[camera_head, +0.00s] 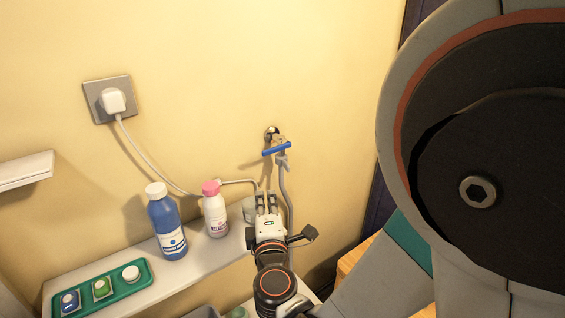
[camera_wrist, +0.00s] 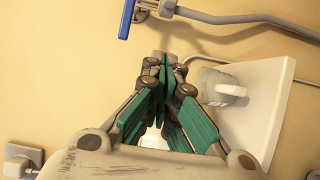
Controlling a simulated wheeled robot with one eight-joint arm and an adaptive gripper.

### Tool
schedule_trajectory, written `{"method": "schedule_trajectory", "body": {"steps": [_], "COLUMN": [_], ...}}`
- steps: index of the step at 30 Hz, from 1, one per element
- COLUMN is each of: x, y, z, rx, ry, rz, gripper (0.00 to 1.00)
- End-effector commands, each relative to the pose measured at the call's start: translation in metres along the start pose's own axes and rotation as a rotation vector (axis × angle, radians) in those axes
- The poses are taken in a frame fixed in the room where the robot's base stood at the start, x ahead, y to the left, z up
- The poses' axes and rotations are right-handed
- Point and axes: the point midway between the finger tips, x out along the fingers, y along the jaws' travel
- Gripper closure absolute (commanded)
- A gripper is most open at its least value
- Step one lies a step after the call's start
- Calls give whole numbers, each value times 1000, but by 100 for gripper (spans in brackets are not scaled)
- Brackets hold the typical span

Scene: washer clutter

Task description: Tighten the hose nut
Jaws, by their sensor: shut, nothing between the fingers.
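The tap with a blue lever (camera_head: 277,148) sticks out of the wall in the head view. The grey hose nut (camera_head: 282,162) sits just under it, small, with the grey hose (camera_head: 289,205) running down. In the wrist view the blue lever (camera_wrist: 127,19) is at the top edge, and the hose (camera_wrist: 225,18) runs right from it; the nut (camera_wrist: 145,10) is partly cut off there. My gripper (camera_head: 266,194) is below the tap and left of the hose, apart from the nut. Its fingers (camera_wrist: 165,62) are shut with nothing between them.
A white shelf (camera_head: 125,262) carries a blue bottle (camera_head: 167,225), a pink-capped bottle (camera_head: 214,212) and a green tray (camera_head: 128,294). A translucent cup (camera_wrist: 220,90) is close to my gripper's right in the wrist view. A plug (camera_head: 113,100) and its cable are on the wall.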

Motion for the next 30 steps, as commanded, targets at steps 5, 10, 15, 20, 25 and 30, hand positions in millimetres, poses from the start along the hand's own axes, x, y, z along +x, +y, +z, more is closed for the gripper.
{"method": "schedule_trajectory", "body": {"steps": [5,10,15,20,25,30], "x": [-3,-3,2,21,54,88], "y": [-2,-1,-2,-2,-3,-3], "z": [-6,-5,-5,-4,-4,-5], "rx": [-2,-1,-1,-1,-1,-1], "ry": [10,9,8,6,6,6], "rz": [1,1,1,1,1,1], "gripper": [100,100,100,100,100,100]}}
